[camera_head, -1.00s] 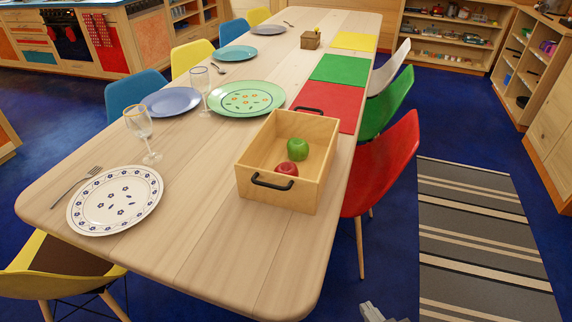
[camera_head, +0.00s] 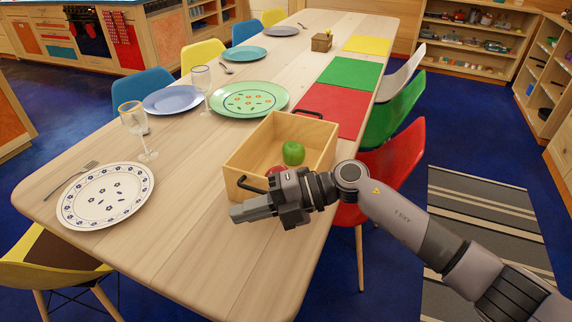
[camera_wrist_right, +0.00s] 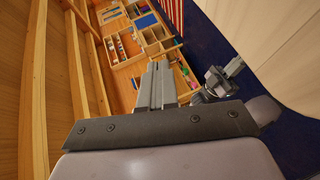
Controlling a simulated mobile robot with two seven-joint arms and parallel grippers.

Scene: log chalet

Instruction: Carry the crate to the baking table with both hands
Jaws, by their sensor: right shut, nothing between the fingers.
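The wooden crate (camera_head: 308,135) stands on the long wooden table (camera_head: 190,215) near its right edge. It has a dark handle on its far end and another on its near end. A green apple (camera_head: 293,153) and a red apple (camera_head: 275,171) lie inside. My right gripper (camera_head: 238,213) is in front of the crate's near side in the head view, partly hiding it and the near handle. It is shut and empty, pointing left. In the right wrist view its fingers (camera_wrist_right: 156,88) are together. My left gripper is not in the head view.
Plates, including a white patterned plate (camera_head: 105,196) and a green plate (camera_head: 249,100), and wine glasses (camera_head: 136,125) stand left of the crate. A red placemat (camera_head: 338,108) lies behind it. A red chair (camera_head: 395,160) stands at the right. The near table top is bare.

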